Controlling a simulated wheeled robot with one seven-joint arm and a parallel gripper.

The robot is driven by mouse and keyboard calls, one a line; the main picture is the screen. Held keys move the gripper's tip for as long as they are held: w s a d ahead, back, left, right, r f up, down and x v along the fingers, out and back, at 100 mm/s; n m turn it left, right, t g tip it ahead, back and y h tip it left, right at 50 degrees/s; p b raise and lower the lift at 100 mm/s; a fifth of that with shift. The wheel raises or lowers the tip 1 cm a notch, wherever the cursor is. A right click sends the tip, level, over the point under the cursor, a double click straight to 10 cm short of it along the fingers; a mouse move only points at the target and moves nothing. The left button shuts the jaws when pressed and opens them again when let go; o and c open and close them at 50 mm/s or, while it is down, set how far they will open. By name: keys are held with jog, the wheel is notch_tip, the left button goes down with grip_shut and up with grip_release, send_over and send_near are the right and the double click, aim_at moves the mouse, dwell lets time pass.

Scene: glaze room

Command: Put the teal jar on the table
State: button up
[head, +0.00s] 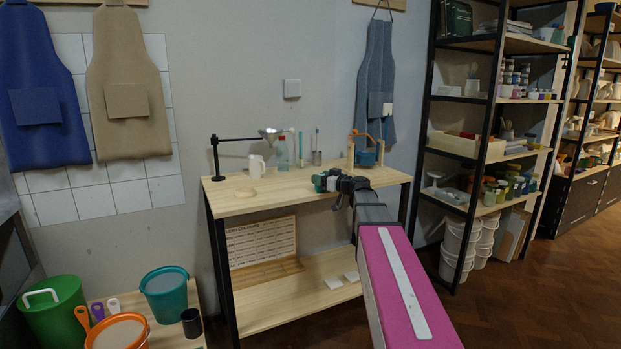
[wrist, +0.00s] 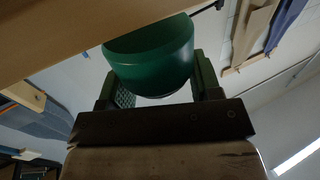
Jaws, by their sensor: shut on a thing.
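My gripper (head: 331,183) is over the front part of the wooden table (head: 232,194) in the head view. It is shut on the teal jar, a dark green-teal round vessel that fills the upper middle of the wrist view (wrist: 152,62) between the two fingers. In the head view the jar (head: 318,182) is small and partly hidden by the gripper. In the wrist view, the wooden surface (wrist: 70,40) runs close beside the jar; I cannot tell whether they touch.
The table's front left is clear. A black shelf rack (head: 490,130) stands at right, with buckets (head: 165,290) at lower left.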

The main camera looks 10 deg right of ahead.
jog(key=shift+x, duration=1.45)
jog(key=shift+f+x, duration=0.2)
jog(key=shift+x, duration=0.55)
jog(key=shift+f+x, duration=0.15)
jog(key=shift+x, duration=0.65)
jog(key=o, duration=0.7)
jog(key=shift+f, duration=0.1)
jog(key=shift+c, duration=0.2)
jog(key=o, duration=0.4)
jog(key=shift+o, duration=0.2)
